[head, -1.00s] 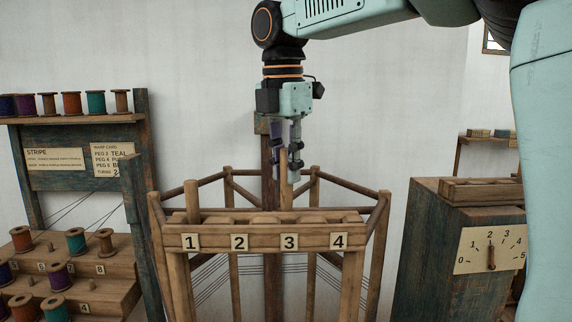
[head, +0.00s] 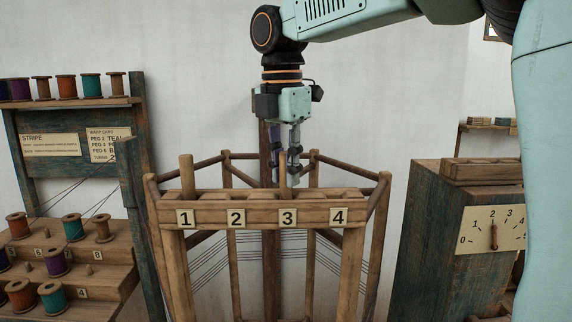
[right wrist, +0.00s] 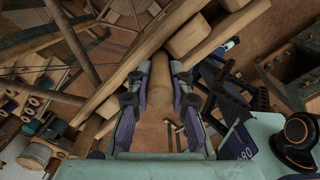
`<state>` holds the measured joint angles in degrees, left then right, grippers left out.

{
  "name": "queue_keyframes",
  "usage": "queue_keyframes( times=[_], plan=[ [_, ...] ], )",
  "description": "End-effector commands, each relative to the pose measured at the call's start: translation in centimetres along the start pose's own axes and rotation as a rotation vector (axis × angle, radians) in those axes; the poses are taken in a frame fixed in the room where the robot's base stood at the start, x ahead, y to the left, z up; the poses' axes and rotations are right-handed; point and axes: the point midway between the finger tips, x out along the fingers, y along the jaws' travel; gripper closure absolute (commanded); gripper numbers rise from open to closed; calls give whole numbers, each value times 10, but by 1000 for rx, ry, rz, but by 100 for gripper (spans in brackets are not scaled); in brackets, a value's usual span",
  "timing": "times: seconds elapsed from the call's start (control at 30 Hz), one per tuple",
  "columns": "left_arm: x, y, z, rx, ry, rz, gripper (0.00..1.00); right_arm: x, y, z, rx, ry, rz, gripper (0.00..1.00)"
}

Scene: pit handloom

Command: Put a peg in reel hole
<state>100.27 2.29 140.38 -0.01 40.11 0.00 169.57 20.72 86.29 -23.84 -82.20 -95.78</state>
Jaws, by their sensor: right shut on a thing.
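The reel (head: 262,211) is a wooden frame whose front rail carries labels 1 to 4. A wooden peg (head: 187,174) stands upright above label 1. My right gripper (head: 287,180) points down above the rail near label 3, shut on another wooden peg (head: 282,175). That peg is upright; its lower end is hidden behind the front edge of the rail, so I cannot tell whether it is in a hole. In the right wrist view this peg (right wrist: 160,80) lies between the two fingers. My left gripper is not in view.
A stepped wooden rack (head: 95,262) with spools and small pegs stands at left, below a shelf (head: 75,103) of spools and cards. A blue-grey cabinet (head: 435,235) with a numbered dial (head: 493,230) stands close at right.

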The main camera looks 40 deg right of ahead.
Motion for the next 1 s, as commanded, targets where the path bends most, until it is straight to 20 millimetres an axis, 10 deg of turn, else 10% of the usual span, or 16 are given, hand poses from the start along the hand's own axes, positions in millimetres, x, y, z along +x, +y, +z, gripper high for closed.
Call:
queue_keyframes(
  times=[0.17, 0.2, 0.47, 1.0],
  plan=[
    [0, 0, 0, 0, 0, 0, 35, -1, 0, 0, 0, 0, 1, 100],
    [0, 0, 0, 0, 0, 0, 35, -1, 0, 0, 0, 0, 1, 78],
    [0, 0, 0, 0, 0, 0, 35, -1, 0, 0, 0, 0, 0, 56],
    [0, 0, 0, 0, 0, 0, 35, -1, 0, 0, 0, -1, 0, 35]
  ],
)
